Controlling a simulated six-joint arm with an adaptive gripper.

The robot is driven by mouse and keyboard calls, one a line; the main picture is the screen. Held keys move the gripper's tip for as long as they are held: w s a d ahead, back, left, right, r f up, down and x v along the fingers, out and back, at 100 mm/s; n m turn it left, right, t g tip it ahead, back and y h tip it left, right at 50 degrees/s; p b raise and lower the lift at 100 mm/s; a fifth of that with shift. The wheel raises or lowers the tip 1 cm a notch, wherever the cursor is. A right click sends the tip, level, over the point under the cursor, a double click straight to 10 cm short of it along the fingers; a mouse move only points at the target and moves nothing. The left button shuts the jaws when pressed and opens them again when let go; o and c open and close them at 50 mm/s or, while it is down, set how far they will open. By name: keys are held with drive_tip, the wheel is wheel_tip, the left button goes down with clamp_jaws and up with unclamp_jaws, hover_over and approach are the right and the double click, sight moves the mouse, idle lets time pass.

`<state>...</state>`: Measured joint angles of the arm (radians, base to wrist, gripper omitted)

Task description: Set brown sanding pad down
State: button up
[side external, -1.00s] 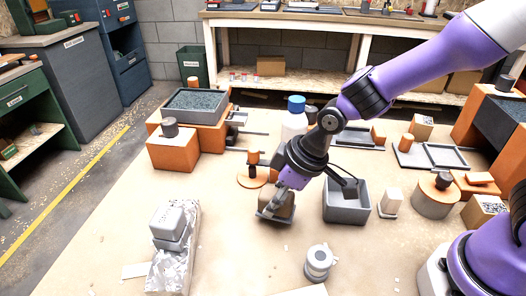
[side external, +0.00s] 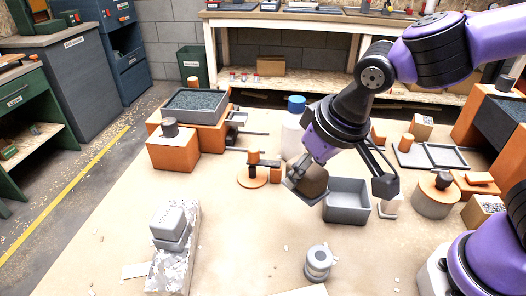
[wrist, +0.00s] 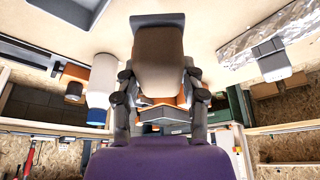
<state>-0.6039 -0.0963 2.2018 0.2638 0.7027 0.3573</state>
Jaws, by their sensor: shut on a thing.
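The brown sanding pad (side external: 311,181) is a brown block with a grey base, held tilted in my gripper (side external: 303,177) above the table. In the wrist view the pad (wrist: 158,62) fills the middle, between the two fingers of my gripper (wrist: 158,85). My gripper is shut on it. In the side view the pad is just left of the grey open bin (side external: 347,208) and slightly above its rim level. Part of the pad is hidden by the fingers.
A white bottle with a blue cap (side external: 294,132) stands behind the pad. An orange disc with a knob (side external: 252,175) is to the left. A grey block on a foil-covered board (side external: 170,230) is at front left. A small grey pot (side external: 318,262) stands in front. The table between is clear.

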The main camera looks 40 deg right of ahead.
drive_tip(key=w+d+f+m+h, duration=0.1)
drive_tip(key=d+f+m, duration=0.1)
drive_tip(key=d, duration=0.6)
drive_tip(key=w+d+f+m+h, duration=0.1)
drive_tip(key=d+m, duration=0.3)
drive_tip(key=d, duration=0.4)
drive_tip(key=w+d+f+m+g+h, duration=0.1)
drive_tip(key=d+f+m, duration=0.2)
drive_tip(key=d, duration=0.5)
drive_tip(key=shift+f, duration=0.15)
drive_tip(key=shift+d+f, duration=0.2)
drive_tip(key=shift+d, duration=0.1)
drive_tip(key=shift+f, duration=2)
drive_tip(key=shift+f, duration=0.1)
drive_tip(key=o, duration=1.2)
drive_tip(key=shift+c, duration=0.2)
